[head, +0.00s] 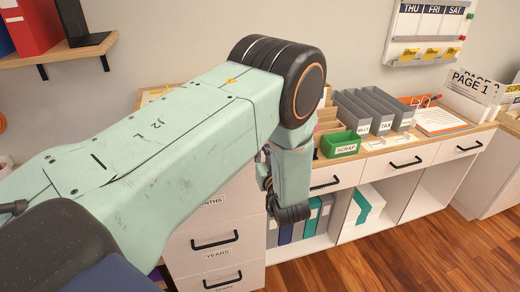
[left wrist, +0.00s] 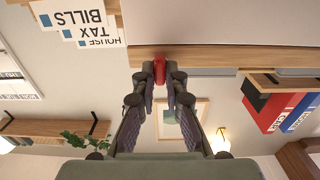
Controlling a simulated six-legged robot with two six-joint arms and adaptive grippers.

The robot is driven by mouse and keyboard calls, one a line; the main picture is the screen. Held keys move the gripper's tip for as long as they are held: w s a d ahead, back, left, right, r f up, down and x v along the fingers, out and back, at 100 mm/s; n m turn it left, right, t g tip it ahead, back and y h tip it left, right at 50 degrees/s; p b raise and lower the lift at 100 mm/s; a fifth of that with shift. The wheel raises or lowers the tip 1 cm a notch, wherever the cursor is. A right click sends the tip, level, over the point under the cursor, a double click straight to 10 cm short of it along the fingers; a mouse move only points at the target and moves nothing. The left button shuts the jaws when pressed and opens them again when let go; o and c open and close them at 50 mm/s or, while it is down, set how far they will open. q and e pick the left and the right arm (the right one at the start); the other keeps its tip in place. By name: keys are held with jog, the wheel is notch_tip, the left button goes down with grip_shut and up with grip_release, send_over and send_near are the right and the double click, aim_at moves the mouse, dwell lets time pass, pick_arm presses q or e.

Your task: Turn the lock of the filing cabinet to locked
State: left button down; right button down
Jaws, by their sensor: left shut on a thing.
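The white filing cabinet (head: 215,240) stands at the lower middle of the head view, with labelled drawers and black handles. My left arm hides its upper part. In the left wrist view my left gripper (left wrist: 161,72) has its fingertips together on a small red piece (left wrist: 160,68), which looks like the lock's knob. It sits by a wooden edge (left wrist: 215,57), beside a pale surface. Which way the knob is turned cannot be told. In the head view the fingertips and the lock are hidden behind my arm. My right gripper is not in view.
Right of the cabinet is a low unit with drawers (head: 440,160). A green scrap tray (head: 340,144) and grey files (head: 375,108) stand on its top. A wall shelf (head: 55,55) with a red binder (head: 35,25) is at upper left. The wooden floor (head: 400,260) is clear.

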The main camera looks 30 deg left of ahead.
pick_arm(q)
jog(key=shift+n, duration=0.3)
jog(key=n+b, duration=0.7)
jog(key=n, duration=1)
jog(key=shift+a, duration=0.1)
jog(key=shift+n, duration=0.4)
dwell(0.3)
jog(key=c, duration=1.5)
grip_release()
jog(key=shift+f, duration=0.1)
jog(key=shift+o, duration=0.5)
